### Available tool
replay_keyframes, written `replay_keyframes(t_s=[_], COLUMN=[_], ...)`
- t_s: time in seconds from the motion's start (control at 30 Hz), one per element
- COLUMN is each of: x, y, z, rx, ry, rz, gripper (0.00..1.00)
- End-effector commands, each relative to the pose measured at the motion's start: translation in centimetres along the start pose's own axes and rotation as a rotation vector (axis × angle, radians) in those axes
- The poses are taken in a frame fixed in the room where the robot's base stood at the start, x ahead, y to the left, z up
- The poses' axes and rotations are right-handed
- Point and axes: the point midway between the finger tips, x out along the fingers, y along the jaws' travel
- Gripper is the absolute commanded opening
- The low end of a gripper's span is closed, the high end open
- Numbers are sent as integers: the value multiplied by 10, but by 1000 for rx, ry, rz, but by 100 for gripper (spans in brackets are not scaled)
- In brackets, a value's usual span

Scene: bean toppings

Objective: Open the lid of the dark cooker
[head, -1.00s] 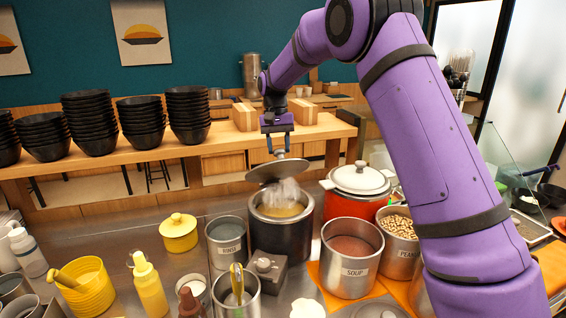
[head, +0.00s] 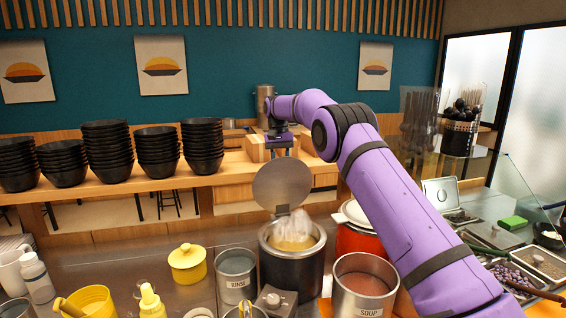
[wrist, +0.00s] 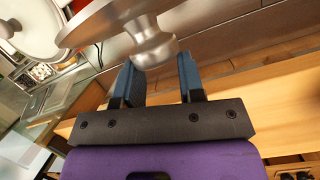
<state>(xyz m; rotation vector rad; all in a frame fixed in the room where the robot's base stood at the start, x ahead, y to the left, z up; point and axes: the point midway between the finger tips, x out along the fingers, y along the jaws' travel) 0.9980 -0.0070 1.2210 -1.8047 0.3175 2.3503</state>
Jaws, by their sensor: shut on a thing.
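The dark cooker (head: 291,270) stands on the metal counter, its top uncovered, with yellowish contents and steam in it. Its round grey lid (head: 282,184) is tilted steeply, almost upright, above the cooker's back rim. My gripper (head: 281,148) is above and behind the lid in the head view. In the wrist view my gripper (wrist: 158,78) is shut on the lid's silver knob (wrist: 152,45), with one blue finger on each side. Part of the lid (wrist: 105,22) shows beyond the knob.
The orange-red pot with a white lid (head: 356,238) stands close to the cooker's right. The soup container (head: 363,291) is in front right, the rinse container (head: 236,275) left. Stacked black bowls (head: 107,148) line the wooden shelf behind. A yellow lidded pot (head: 187,264) is further left.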

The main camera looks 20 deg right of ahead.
Motion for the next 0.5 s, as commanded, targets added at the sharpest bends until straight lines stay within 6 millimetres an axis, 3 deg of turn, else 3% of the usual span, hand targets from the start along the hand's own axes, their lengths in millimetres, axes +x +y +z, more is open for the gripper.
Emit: replay_keyframes(t_s=[0.03,0.5], x=[4,3], y=[-13,-14], z=[0,-5], rx=[-16,-16], ry=[-7,-8], rz=[-9,-9], gripper=[0,0])
